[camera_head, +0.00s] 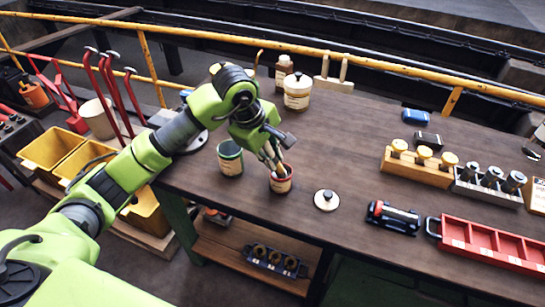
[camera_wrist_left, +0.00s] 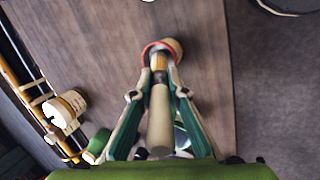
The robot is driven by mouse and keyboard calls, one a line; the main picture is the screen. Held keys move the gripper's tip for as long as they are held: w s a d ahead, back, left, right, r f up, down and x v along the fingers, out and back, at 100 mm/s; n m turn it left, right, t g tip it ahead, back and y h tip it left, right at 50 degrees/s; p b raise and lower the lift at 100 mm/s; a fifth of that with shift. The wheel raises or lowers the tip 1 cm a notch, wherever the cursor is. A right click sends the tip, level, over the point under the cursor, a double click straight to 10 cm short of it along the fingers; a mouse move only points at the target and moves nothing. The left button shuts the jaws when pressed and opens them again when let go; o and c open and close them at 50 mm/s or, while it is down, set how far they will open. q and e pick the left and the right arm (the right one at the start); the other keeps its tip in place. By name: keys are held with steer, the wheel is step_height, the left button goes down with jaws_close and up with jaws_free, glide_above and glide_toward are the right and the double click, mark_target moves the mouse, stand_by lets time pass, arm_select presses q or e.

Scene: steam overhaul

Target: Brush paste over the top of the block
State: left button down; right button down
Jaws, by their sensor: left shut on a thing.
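My left gripper (camera_head: 272,150) is shut on a brush and points down over a small open pot (camera_head: 281,185) with a red label. In the left wrist view the brush's pale handle (camera_wrist_left: 160,125) lies between the fingers. Its bristle end is inside the red-rimmed pot (camera_wrist_left: 174,48); the bristle tips are hidden. A pale round lid (camera_head: 327,201) with a dark knob lies to the right of the pot. A dark block-like part (camera_head: 393,217) lies farther right; I cannot tell whether it is the task's block. My right gripper is not in view.
A white jar (camera_head: 297,95) and a brown bottle (camera_head: 284,70) stand behind. A red tray (camera_head: 485,240) and wooden holder (camera_head: 415,170) are at right. The middle of the tabletop is clear.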

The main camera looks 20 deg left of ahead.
arm_select(q)
steer(key=shift+s+f, duration=0.1)
step_height(320, 180, up, 2)
steer(key=shift+p, duration=0.55)
steer(key=shift+r+p, duration=1.1)
steer(key=shift+r, duration=1.45)
steer(key=shift+s+f, duration=0.1)
steer(key=shift+f, duration=0.05)
steer(key=s+f+m+g+b, duration=0.2)
steer(key=s+m, duration=0.5)
steer(key=s, duration=0.2)
steer(key=s+f+m+g+h+b, duration=0.1)
steer(key=s+f+m+g+b, duration=0.1)
steer(key=s+m, duration=0.5)
steer(key=shift+s+a+h, duration=0.2)
steer(key=shift+s+h, duration=0.1)
steer(key=shift+s, duration=0.9)
